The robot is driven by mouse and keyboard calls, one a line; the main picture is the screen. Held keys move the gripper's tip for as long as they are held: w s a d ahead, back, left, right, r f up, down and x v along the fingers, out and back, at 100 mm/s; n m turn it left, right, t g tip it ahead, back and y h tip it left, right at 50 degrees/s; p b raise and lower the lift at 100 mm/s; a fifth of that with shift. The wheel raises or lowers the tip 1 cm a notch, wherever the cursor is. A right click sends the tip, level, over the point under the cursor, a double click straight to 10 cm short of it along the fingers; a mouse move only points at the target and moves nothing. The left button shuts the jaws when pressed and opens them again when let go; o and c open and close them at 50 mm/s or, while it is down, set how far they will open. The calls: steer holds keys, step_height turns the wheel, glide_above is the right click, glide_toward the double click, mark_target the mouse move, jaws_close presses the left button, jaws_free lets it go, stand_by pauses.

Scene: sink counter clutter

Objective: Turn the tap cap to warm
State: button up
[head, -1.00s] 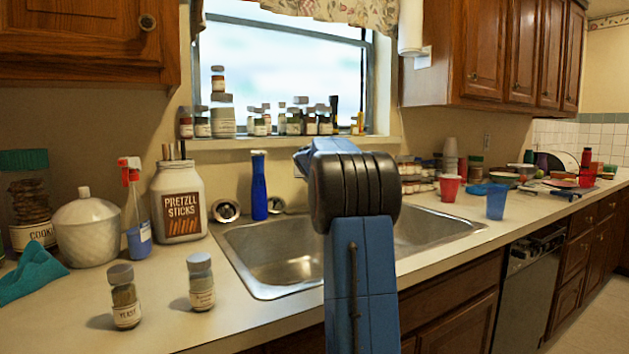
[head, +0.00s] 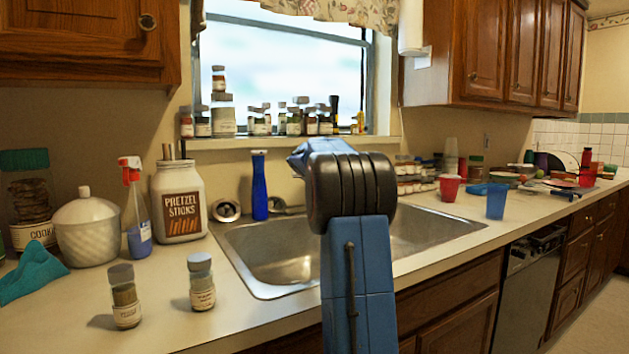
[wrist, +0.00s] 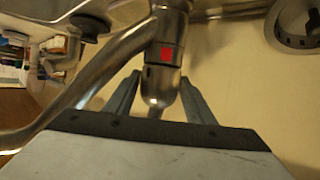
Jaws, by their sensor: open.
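The tap cap (wrist: 161,78) is a rounded metal end on the tap body in the wrist view. The curved metal spout (wrist: 92,82) runs down to the left. My gripper (wrist: 160,92) is open, with one finger on each side of the cap. I cannot tell whether either finger touches it. In the head view my arm hides the tap and the gripper's fingertips.
The steel sink (head: 272,265) lies below my arm. A blue bottle (head: 259,187), a pretzel jar (head: 179,202) and a spray bottle (head: 136,213) stand left of it. Two small jars are at the front left. Red (head: 450,187) and blue cups (head: 496,202) stand right of the sink.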

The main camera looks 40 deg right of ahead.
steer(key=v, duration=1.7)
steer(key=shift+s+a, duration=0.15)
steer(key=shift+a, duration=0.1)
